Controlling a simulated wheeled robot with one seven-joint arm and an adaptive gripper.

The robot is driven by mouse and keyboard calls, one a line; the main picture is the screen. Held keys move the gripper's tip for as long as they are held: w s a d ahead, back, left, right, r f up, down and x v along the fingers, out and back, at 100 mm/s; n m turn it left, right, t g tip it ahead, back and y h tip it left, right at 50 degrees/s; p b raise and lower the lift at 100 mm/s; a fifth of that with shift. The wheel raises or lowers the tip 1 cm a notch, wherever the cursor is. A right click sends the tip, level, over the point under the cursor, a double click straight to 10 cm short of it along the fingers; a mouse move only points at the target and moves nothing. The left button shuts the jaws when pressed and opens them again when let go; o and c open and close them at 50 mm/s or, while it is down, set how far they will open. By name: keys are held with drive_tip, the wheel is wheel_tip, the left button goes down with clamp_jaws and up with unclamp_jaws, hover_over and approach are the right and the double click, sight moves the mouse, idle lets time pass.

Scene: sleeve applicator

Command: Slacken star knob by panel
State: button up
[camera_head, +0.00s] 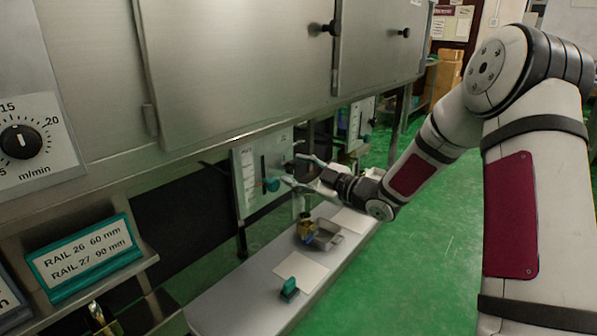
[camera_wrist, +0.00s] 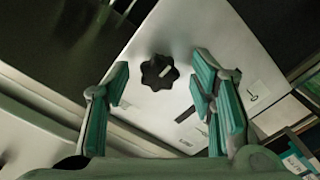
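The black star knob (camera_wrist: 158,72), with a pale line on its face, sits on a light grey panel (camera_wrist: 185,35) in the wrist view. The panel (camera_head: 249,178) also shows below the steel cabinet in the head view, where the knob cannot be made out clearly. My gripper (camera_wrist: 160,85) is open, with one teal-padded finger to the left of the knob and one to the right. Neither finger visibly touches it. In the head view my gripper (camera_head: 281,171) reaches left to the front of the panel, and nothing is held.
Below my gripper is a pale shelf (camera_head: 240,303) with a brass-coloured part (camera_head: 306,227), a grey tray (camera_head: 328,236), white sheets and a teal block (camera_head: 289,289). The cabinet's lower edge overhangs the panel. A second panel (camera_head: 361,122) hangs farther back. Green floor lies open at right.

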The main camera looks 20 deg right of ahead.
drive_tip(key=v, duration=1.2)
idle(0.3)
